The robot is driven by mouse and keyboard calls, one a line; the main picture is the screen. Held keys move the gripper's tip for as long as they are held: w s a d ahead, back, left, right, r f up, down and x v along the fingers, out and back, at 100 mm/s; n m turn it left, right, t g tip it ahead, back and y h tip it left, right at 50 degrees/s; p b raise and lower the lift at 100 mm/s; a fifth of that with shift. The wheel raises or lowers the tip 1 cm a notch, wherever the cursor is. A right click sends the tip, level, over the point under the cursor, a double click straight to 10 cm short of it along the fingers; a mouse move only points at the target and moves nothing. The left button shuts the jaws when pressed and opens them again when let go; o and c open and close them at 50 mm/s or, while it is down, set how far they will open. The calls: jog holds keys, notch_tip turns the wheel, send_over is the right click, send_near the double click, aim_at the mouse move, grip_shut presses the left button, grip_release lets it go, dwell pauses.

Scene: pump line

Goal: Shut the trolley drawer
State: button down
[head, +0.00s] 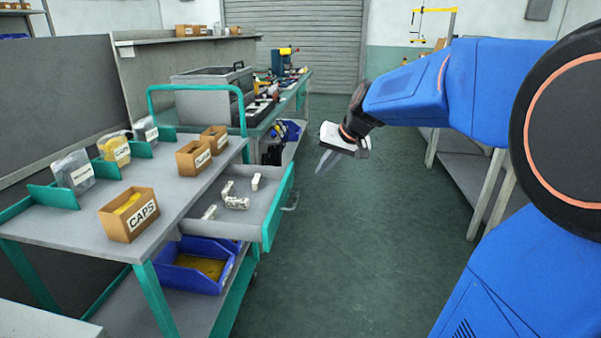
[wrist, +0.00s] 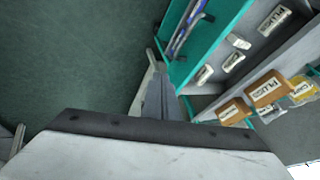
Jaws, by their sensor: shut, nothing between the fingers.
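The trolley (head: 165,195) stands at the left, grey-topped with a green frame. Several white fittings (head: 236,203) lie inside. The wrist view shows the drawer (wrist: 210,45) at the upper right, fittings in it. My gripper (head: 326,162) is shut and empty, in the air to the right of the drawer front and apart from it in the head view. Its fingers (wrist: 158,95) appear near the drawer's front end in the wrist view; contact there cannot be told.
Cardboard boxes (head: 129,214) and bagged parts stand on the trolley top. A blue bin (head: 197,266) sits on the shelf below the drawer. A tool bench (head: 292,92) stands behind the trolley, another bench (head: 462,175) at the right. The green floor (head: 340,260) between is clear.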

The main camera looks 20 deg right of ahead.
aim_at(245, 172)
jog(key=w+d, duration=0.4)
jog(key=w, duration=0.2)
jog(key=w+a+f+m, duration=0.1)
jog(key=w+a+f, duration=0.4)
jog(key=w+f, duration=0.3)
jog(key=shift+w+a+t, duration=0.15)
jog(key=shift+a+t, duration=0.1)
jog(key=shift+t, duration=0.05)
jog(key=shift+a, duration=0.1)
jog(key=w+a, duration=0.3)
jog(key=a, duration=0.2)
jog(key=w+a, duration=0.3)
jog(key=a, duration=0.2)
jog(key=w+a, duration=0.3)
jog(key=a, duration=0.3)
jog(key=shift+w, duration=0.2)
